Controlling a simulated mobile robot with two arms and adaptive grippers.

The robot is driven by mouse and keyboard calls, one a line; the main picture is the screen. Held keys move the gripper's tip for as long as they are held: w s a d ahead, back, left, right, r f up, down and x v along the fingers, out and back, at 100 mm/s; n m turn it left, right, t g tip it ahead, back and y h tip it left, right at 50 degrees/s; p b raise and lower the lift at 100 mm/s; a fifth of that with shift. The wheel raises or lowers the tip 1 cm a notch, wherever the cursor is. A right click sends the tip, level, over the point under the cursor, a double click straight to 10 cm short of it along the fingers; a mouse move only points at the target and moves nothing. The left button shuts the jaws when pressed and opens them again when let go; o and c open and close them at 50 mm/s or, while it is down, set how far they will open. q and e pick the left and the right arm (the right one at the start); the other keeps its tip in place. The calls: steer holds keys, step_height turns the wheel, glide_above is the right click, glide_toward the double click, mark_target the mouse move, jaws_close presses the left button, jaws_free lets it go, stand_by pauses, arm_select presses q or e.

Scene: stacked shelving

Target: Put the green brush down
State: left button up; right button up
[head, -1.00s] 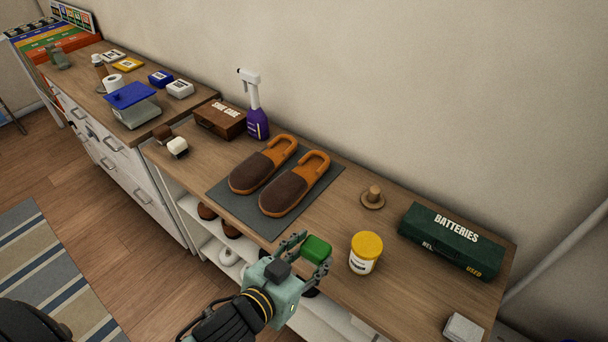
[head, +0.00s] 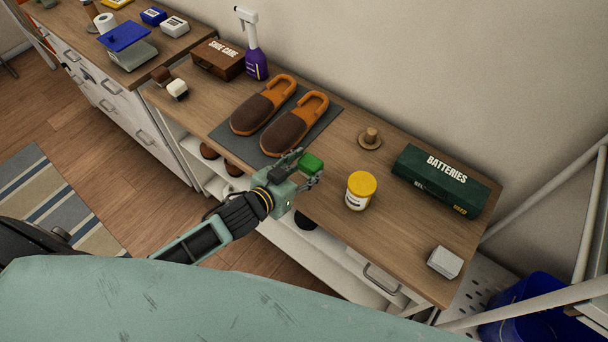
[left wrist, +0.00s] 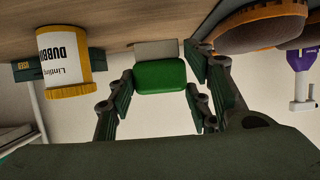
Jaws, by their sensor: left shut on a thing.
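The green brush (head: 312,163) is between the fingers of my left gripper (head: 306,168), over the front part of the shelf top, beside the grey mat and left of the yellow-lidded jar. In the left wrist view, which is upside down, the brush's green back (left wrist: 160,76) shows between the fingers (left wrist: 160,90), with a pale block (left wrist: 156,48) just beyond it, perhaps its bristles. It is close to the wooden top (head: 330,205); I cannot tell whether it touches. My right gripper is not in view.
Brown slippers (head: 295,125) lie on the grey mat (head: 222,134). The yellow-lidded jar (head: 360,191), a wooden knobbed piece (head: 370,138), the green batteries box (head: 440,180) and a pale block (head: 444,262) stand to the right. Bare wood lies between jar and mat.

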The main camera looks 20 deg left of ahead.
arm_select(q)
steer(key=shift+f, duration=2)
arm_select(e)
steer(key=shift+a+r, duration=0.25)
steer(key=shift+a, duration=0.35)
arm_select(q)
steer(key=shift+f, duration=0.2)
steer(key=o, duration=1.2)
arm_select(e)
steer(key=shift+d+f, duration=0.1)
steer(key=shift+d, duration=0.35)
arm_select(q)
steer(key=shift+r, duration=0.1)
